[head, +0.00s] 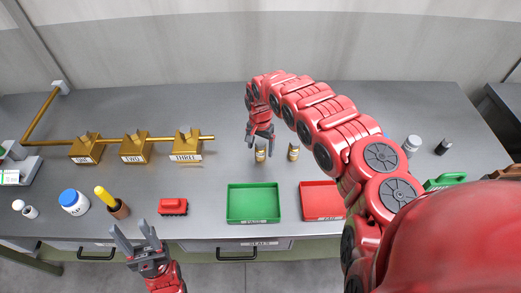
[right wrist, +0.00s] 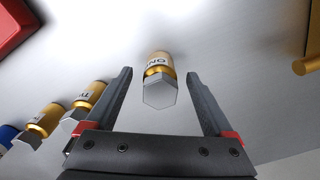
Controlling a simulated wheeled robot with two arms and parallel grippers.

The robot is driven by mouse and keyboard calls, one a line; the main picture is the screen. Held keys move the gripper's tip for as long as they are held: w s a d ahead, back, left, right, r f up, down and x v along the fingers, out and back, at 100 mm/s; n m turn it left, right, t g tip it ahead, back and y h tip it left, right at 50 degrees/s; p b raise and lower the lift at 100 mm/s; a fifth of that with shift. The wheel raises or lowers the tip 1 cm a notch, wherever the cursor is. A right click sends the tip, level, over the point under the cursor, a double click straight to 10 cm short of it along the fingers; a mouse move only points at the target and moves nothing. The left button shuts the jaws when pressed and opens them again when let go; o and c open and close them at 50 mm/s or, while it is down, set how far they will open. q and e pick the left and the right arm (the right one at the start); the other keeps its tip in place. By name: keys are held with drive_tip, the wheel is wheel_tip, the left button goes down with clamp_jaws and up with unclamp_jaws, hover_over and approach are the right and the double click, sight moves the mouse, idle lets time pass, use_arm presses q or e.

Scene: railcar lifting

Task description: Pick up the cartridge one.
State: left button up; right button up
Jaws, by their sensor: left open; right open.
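Cartridge one (right wrist: 160,66), gold with a grey hexagonal end and a label reading "ONE", lies in view between the spread fingers of my right gripper (right wrist: 160,100). In the head view it stands on the grey table as the small gold cartridge (head: 260,156), just below the right gripper (head: 262,140). The right gripper is open, and no finger clearly touches the cartridge. My left gripper (head: 138,238) is open and empty at the table's front edge, far from the cartridge.
A second gold cartridge (head: 293,153) stands close by on the right. More cartridges show in the right wrist view (right wrist: 88,95). A green tray (head: 253,220) and a red tray (head: 312,210) lie in front. Gold blocks labelled ONE, TWO and THREE (head: 186,150) stand left under a gold pipe.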

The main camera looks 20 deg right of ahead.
clamp_jaws()
idle(0.3)
drive_tip(key=shift+r, duration=0.15)
